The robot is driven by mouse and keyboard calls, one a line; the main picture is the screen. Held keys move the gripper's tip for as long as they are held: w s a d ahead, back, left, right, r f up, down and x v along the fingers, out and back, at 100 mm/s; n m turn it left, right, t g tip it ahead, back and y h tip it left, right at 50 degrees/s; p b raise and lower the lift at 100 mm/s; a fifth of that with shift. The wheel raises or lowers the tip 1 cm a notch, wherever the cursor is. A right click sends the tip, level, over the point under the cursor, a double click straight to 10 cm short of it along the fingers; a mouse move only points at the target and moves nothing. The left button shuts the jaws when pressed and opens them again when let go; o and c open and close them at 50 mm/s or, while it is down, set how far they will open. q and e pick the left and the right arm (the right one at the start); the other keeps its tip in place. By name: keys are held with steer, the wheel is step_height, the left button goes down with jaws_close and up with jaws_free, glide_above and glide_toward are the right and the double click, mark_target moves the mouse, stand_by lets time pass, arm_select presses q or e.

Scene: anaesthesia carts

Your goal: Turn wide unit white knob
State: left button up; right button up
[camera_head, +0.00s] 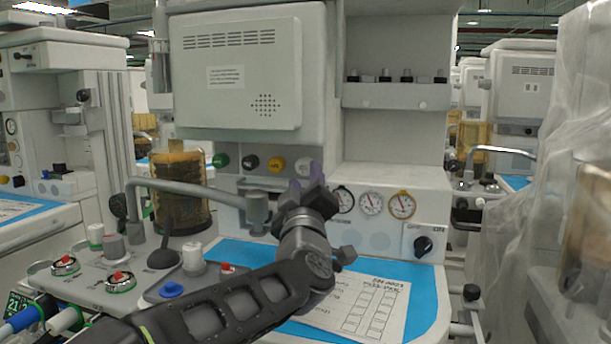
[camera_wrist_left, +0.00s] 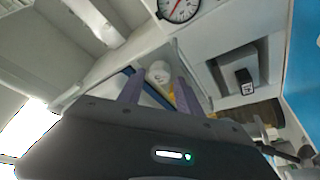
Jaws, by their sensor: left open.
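The white knob (camera_wrist_left: 158,72) shows in the left wrist view between my two purple fingers, beyond their tips or level with them; I cannot tell if they touch it. In the head view the white knob (camera_head: 302,165) is at the right end of a row on the wide unit's front panel, partly hidden by my fingers. My left gripper (camera_head: 306,181) is open and points at the panel there; its spread fingers also show in the left wrist view (camera_wrist_left: 160,79). My right gripper is in neither view.
Beside the white knob are a yellow knob (camera_head: 276,164), a black knob (camera_head: 252,162) and a green knob (camera_head: 221,160). Round gauges (camera_head: 371,202) are to the right. A metal pipe arm (camera_head: 185,188) crosses at left. Below is a blue worktop (camera_head: 425,300) with a paper sheet (camera_head: 358,306).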

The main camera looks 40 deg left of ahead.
mark_target(306, 166)
arm_select(q)
steer(key=shift+x, duration=1.35)
jaws_close()
